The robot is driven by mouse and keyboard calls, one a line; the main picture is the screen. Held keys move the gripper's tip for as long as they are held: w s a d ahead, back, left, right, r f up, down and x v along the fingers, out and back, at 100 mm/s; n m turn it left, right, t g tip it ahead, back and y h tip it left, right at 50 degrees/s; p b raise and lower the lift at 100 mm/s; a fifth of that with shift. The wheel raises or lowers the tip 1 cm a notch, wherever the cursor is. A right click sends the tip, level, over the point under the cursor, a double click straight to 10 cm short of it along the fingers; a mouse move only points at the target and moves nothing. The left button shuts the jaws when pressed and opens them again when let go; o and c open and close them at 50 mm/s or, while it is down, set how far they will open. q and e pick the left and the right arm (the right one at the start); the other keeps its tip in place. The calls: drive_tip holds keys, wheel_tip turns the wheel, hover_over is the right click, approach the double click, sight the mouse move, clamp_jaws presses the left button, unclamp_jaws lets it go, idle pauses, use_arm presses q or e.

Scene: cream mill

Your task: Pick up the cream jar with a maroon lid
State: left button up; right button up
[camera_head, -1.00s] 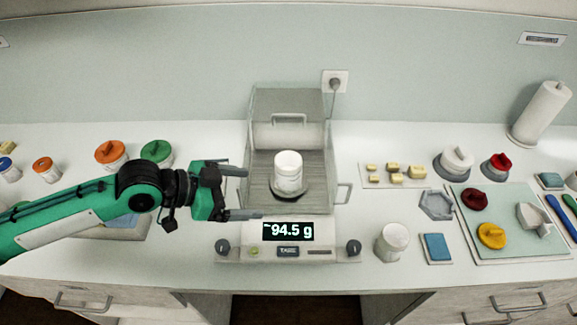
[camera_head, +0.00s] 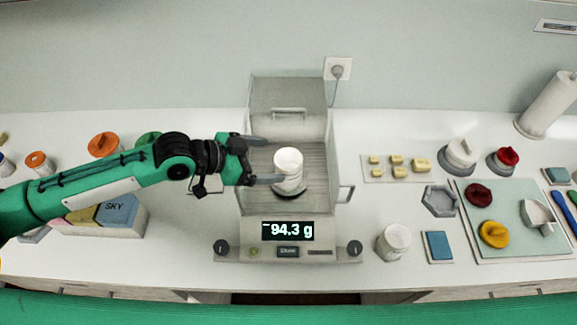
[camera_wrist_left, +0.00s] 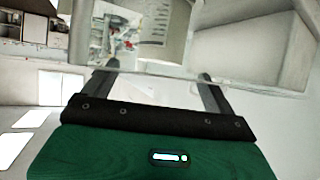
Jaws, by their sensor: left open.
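No jar wearing a maroon lid shows; a maroon lid (camera_head: 478,194) lies on the pale green mat at right. A white jar (camera_head: 288,160), open at the top, stands on the pan of the balance (camera_head: 232,228). My left gripper (camera_head: 266,160) is open at the jar's left side, one finger behind it and the other by its near left side. Whether a finger touches the jar cannot be told. The left wrist view shows both fingers (camera_wrist_left: 158,70) apart, with a pale printed surface beyond them, unclear. My right gripper is out of view.
The balance's draft shield (camera_head: 290,92) rises behind the jar. Another white jar (camera_head: 394,240) and a blue pad (camera_head: 437,246) stand right of the balance. A yellow lid (camera_head: 493,234) lies on the mat (camera_head: 512,213). A box marked SKY (camera_head: 120,212) is below my left arm.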

sight(300, 159)
use_arm(q)
drive_tip(key=p+x, duration=0.3)
drive_tip(key=x, duration=0.2)
drive_tip(key=shift+w+d, duration=0.15)
drive_tip(key=shift+d, duration=0.05)
drive_tip(key=shift+w+d+f, duration=0.2)
drive_tip(key=shift+d+f, duration=0.15)
drive_tip(key=shift+d, duration=0.15)
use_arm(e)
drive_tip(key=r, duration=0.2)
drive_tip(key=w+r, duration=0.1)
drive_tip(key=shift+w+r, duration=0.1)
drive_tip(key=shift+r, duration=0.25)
use_arm(q)
drive_tip(key=shift+a, duration=0.1)
drive_tip(key=shift+c, duration=0.3)
drive_tip(key=c, duration=1.3)
drive_tip(key=shift+r, duration=0.1)
